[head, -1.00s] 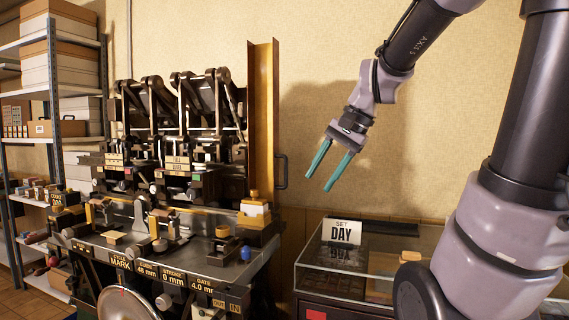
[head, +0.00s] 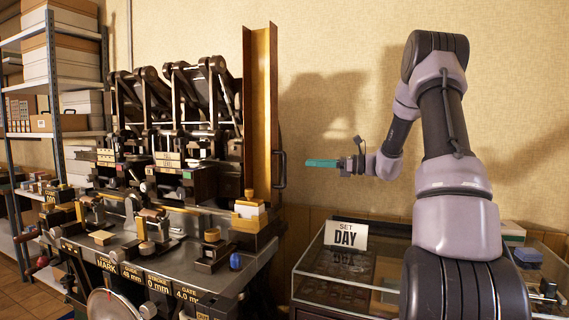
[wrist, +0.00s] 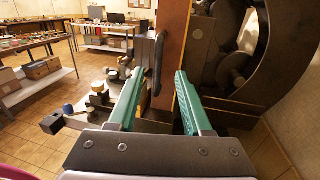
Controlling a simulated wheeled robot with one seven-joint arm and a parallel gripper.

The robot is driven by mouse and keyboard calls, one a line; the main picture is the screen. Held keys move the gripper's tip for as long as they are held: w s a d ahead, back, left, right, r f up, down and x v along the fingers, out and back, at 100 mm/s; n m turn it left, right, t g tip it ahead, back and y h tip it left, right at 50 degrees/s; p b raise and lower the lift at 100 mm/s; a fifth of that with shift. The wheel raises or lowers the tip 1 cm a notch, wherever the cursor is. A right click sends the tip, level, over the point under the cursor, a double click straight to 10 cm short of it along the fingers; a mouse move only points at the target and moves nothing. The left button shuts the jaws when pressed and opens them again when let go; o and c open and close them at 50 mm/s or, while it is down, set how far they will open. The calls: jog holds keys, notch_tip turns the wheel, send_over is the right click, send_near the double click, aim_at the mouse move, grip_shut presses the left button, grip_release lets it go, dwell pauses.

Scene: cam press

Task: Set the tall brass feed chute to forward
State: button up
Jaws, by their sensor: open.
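The tall brass feed chute (head: 262,110) stands upright at the right end of the press. A black bar handle (head: 281,170) is on its right side. My gripper (head: 307,163) points left at handle height, with a small gap between its green fingertips and the handle. In the wrist view my gripper (wrist: 160,72) is open and empty. The handle (wrist: 157,64) shows ahead between the two fingers, and the chute (wrist: 173,45) rises behind it, closer to the right finger. The chute's lower part is partly hidden by the fingers.
The press bed (head: 170,262) with its small fittings lies left of the chute. A shelf (head: 60,110) of boxes stands at the far left. The wall behind my gripper is clear.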

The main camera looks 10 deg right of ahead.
jog(key=x, duration=1)
jog(key=shift+a, duration=0.25)
jog(key=shift+c, duration=0.3)
grip_shut()
jog(key=shift+s, duration=0.1)
dwell(0.6)
